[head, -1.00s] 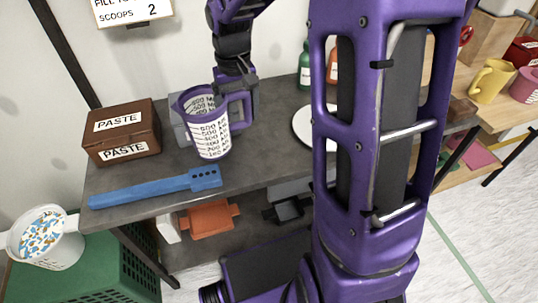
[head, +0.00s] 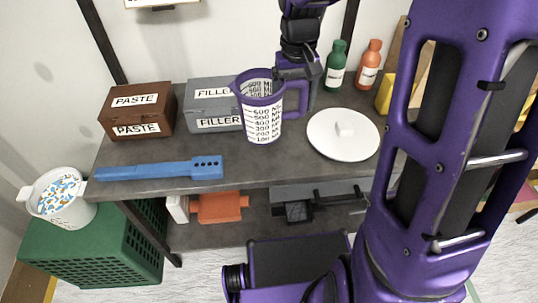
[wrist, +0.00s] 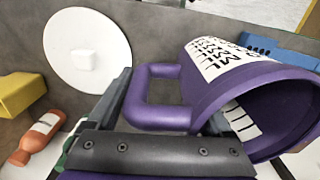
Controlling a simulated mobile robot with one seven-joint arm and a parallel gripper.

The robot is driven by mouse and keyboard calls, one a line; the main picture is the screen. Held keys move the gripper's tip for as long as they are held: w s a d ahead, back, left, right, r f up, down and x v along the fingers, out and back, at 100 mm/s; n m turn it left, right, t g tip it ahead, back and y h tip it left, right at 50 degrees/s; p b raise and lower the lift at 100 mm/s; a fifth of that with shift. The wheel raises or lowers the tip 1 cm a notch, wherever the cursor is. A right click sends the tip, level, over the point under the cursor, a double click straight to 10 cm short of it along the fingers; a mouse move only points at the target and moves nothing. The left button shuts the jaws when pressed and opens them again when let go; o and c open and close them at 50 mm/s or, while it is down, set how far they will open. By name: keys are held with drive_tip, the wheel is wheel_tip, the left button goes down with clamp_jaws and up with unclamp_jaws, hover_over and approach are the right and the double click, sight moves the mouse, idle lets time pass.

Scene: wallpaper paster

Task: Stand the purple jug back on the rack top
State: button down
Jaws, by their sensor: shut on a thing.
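The purple jug (head: 265,120) has a white measuring scale and looks roughly upright in the head view, over the rack top (head: 165,152). I cannot tell whether its base touches the surface. My gripper (head: 296,84) is shut on the jug's handle at its right side. In the wrist view the jug (wrist: 262,95) lies across the right side, mouth toward the lower right, and its handle (wrist: 145,110) passes between the fingers (wrist: 165,108).
A grey filler box (head: 205,107) stands just left of the jug, and a brown paste box (head: 137,110) is further left. A blue tool (head: 160,170) lies along the front. A white plate (head: 343,135) and green (head: 335,65) and orange (head: 369,62) bottles stand right.

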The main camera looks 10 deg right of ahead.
idle(0.3)
wheel_tip(320, 180, down, 10)
drive_tip(key=shift+r+b, duration=0.2)
drive_tip(key=shift+b, duration=0.55)
unclamp_jaws()
drive_tip(key=shift+f, duration=0.1)
